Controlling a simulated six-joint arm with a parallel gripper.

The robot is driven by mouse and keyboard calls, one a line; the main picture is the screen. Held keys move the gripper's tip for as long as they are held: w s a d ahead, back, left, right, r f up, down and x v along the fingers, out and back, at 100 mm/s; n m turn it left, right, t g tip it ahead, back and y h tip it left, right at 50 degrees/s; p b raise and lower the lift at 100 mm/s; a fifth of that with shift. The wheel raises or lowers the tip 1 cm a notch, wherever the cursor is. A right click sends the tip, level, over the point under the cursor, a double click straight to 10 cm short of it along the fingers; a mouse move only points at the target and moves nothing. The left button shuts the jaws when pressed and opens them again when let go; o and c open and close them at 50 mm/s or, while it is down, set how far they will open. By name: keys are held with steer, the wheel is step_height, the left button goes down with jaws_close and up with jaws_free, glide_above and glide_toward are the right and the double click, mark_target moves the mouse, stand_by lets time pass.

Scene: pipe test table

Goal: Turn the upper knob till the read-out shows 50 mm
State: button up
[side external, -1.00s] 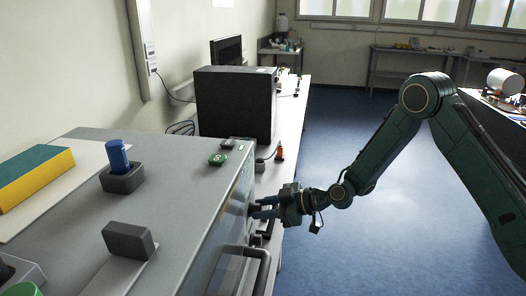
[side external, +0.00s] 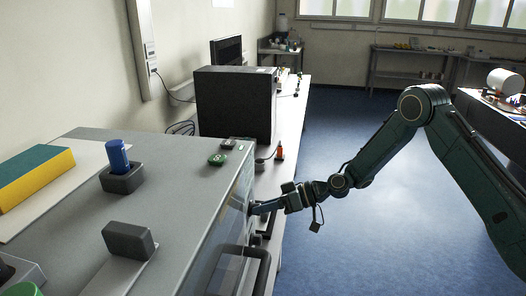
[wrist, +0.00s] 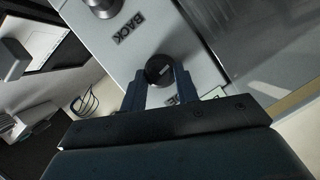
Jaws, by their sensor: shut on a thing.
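In the wrist view a round black knob (wrist: 159,70) with a pale mark sits on the light panel (wrist: 196,50) between my two fingertips. My gripper (wrist: 161,76) is shut on this knob. In the side view my gripper (side external: 254,209) reaches the front face of the grey machine (side external: 190,170), and the knob is hidden there. A second knob (wrist: 101,6) shows at the top of the wrist view, near the word "BACK". I cannot tell from the tilted view which knob is the upper one. No read-out value is legible; my gripper covers part of the panel's lettering.
A handle (side external: 262,272) stands out from the machine's front, below my gripper. A black box (side external: 235,103) stands on the bench behind the machine. A blue piece in a dark holder (side external: 122,182) is on the machine's top. The floor to the right is open.

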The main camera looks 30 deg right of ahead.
steer(key=m+y, duration=0.1)
steer(key=m, duration=0.2)
steer(key=m+y, duration=0.2)
steer(key=m, duration=0.1)
steer(key=m+g+y, duration=0.1)
steer(key=m, duration=0.1)
steer(key=shift+w+d+f+m+y, duration=0.1)
steer(key=shift+w+f+m+y, duration=0.05)
steer(key=shift+f+m+y, duration=0.2)
stand_by(0.4)
steer(key=o, duration=1)
steer(key=shift+c, duration=0.2)
steer(key=shift+r, duration=0.1)
